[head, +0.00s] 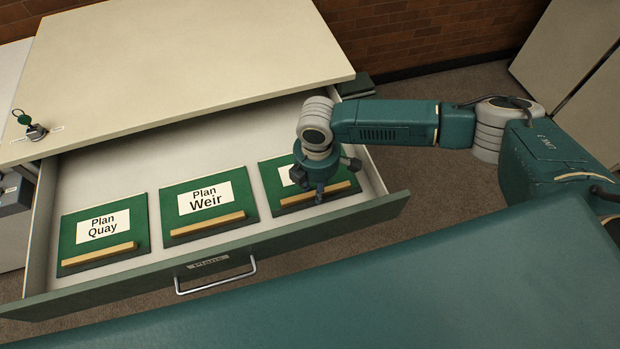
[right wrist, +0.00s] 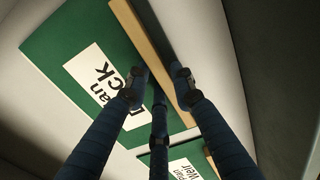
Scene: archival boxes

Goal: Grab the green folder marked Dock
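A green folder (head: 270,180) with a white label and a wooden strip lies at the right end of the open drawer. My right gripper (head: 323,180) is above it and hides most of its label in the head view. In the right wrist view this folder (right wrist: 58,52) shows part of its label, with "an" and "ck" readable. The three dark fingers of the right gripper (right wrist: 160,82) are spread apart, with tips on either side of the wooden strip (right wrist: 147,47). Contact with the strip cannot be told. My left gripper is not in view.
The drawer (head: 290,240) also holds green folders marked Plan Weir (head: 170,205) and Plan Quay (head: 70,235), to the left. The cabinet top (head: 180,60) overhangs the drawer's back. A key (head: 24,118) sits at the cabinet's left. The drawer has a metal handle (head: 216,287).

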